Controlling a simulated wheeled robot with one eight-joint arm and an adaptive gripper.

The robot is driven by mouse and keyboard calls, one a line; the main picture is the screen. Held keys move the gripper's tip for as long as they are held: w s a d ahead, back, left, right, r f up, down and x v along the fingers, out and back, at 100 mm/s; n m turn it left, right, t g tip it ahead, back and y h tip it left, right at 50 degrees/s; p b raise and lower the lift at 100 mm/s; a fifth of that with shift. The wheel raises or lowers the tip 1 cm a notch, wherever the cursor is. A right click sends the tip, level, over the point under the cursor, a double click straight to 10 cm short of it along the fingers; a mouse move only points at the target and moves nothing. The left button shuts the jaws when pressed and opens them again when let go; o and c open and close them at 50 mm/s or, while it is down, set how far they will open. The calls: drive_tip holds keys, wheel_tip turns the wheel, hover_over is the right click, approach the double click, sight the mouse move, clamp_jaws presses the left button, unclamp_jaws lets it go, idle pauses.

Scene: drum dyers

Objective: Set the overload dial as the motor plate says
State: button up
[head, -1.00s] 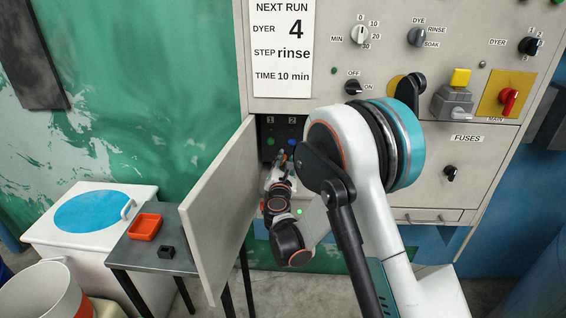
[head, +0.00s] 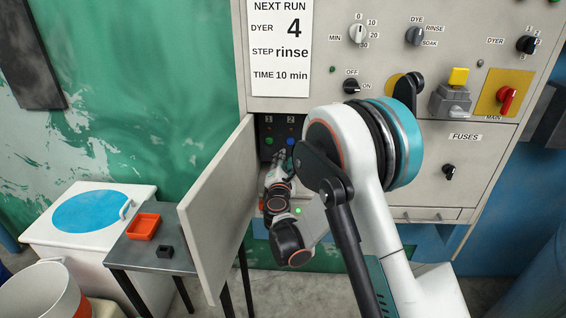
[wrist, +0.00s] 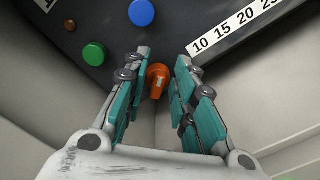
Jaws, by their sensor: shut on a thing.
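My gripper (head: 281,160) reaches into the open cabinet compartment at the lower left of the panel. In the wrist view its two fingers (wrist: 163,62) stand on either side of a small orange dial (wrist: 157,82) and are shut on it. A white scale strip (wrist: 238,28) with 10, 15, 20 and a partly cut number lies right of the fingers. The dial's setting against the scale cannot be read. In the head view the dial is hidden by my gripper. No motor plate can be made out.
A green button (wrist: 94,53) and a blue button (wrist: 141,13) sit close to the fingers. The open cabinet door (head: 215,215) stands left of my arm. A table (head: 150,258) with an orange tray (head: 143,227) is beyond it. A notice (head: 281,45) hangs above.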

drive_tip(key=o, duration=0.7)
drive_tip(key=s, duration=0.7)
drive_tip(key=shift+s, duration=0.3)
